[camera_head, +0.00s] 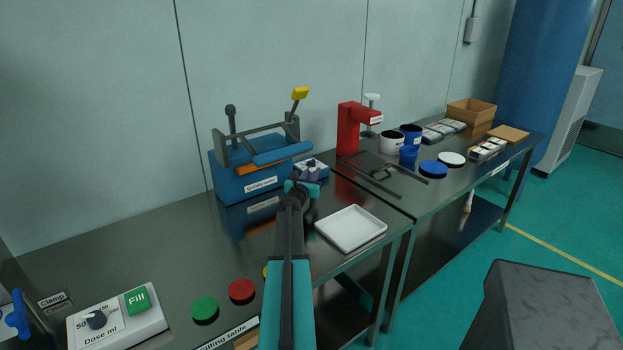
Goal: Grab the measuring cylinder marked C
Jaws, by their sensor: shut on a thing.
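My arm reaches from the bottom of the view over the near table, and my gripper (303,187) is at its far end. It is beside a small blue and white control box (314,165) with a dark part on top. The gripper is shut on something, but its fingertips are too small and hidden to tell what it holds. I cannot make out a measuring cylinder or a letter C anywhere.
A blue labelled machine (240,182) with a clamp frame stands left of the gripper. A white tray (351,228) lies to the right. A dose box (118,318) and green (204,309) and red (241,290) buttons are front left. A red press (351,130) stands on the far table.

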